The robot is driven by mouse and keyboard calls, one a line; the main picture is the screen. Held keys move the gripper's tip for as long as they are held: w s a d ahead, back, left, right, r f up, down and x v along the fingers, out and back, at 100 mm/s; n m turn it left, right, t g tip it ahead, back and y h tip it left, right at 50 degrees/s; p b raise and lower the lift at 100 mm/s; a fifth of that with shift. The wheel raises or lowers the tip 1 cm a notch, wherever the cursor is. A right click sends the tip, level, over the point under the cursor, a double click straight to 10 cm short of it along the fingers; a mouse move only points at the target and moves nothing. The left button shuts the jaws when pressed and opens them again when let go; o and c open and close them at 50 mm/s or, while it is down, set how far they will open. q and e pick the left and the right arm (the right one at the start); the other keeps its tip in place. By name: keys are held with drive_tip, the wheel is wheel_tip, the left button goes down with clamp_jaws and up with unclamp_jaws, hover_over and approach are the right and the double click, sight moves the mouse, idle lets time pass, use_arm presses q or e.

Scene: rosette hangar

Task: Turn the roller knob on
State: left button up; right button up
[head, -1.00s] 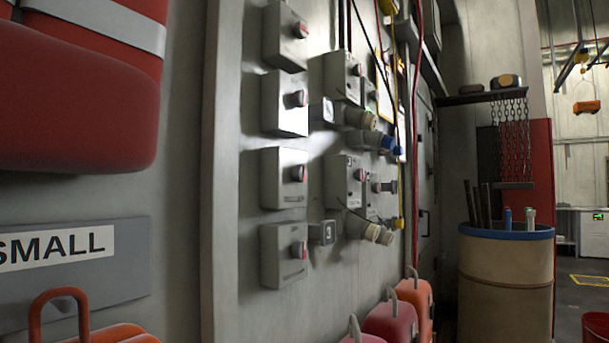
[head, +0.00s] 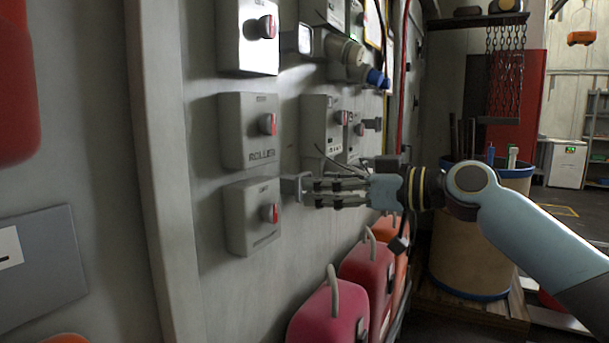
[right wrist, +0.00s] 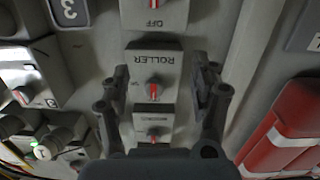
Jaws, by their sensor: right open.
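The roller knob (head: 268,124) is a dark knob with a red strip on a grey box (head: 240,125) marked ROLLER, fixed to the wall. In the right wrist view the roller knob (right wrist: 153,91) shows between the fingers, its red strip close to upright in the picture. My right gripper (head: 293,187) is open and empty, below and right of the knob in the head view. In the right wrist view its fingers (right wrist: 160,88) stand either side of the ROLLER box. I see no contact with the knob; the depth gap is unclear. My left gripper is out of view.
Similar knob boxes sit directly above (head: 247,35) and below (head: 250,215). Sockets with a blue plug (head: 377,78) and hanging cables crowd the wall to the right. Red cases (head: 330,312) stand low along the wall. A barrel (head: 465,240) stands behind my right arm.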

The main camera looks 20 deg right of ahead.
drive_tip(key=n+p, duration=0.1)
drive_tip(key=n, duration=0.1)
approach(274, 124)
drive_tip(key=s, duration=0.1)
drive_tip(key=shift+t+y, duration=0.3)
drive_tip(key=shift+t, duration=0.1)
drive_tip(key=p+x, duration=0.1)
drive_tip(key=x, duration=0.2)
drive_tip(key=p+x, duration=0.1)
drive_tip(key=x, duration=0.2)
drive_tip(key=p+x, duration=0.1)
drive_tip(key=x, duration=0.2)
drive_tip(key=shift+w+d+f+p, duration=0.1)
drive_tip(key=shift+d+f+p, duration=0.1)
drive_tip(key=shift+f+p, duration=0.15)
drive_tip(key=shift+w+a+f, duration=0.15)
drive_tip(key=shift+w+a, duration=0.15)
drive_tip(key=shift+w, duration=0.15)
drive_tip(key=shift+m, duration=0.3)
drive_tip(key=c, duration=1.2)
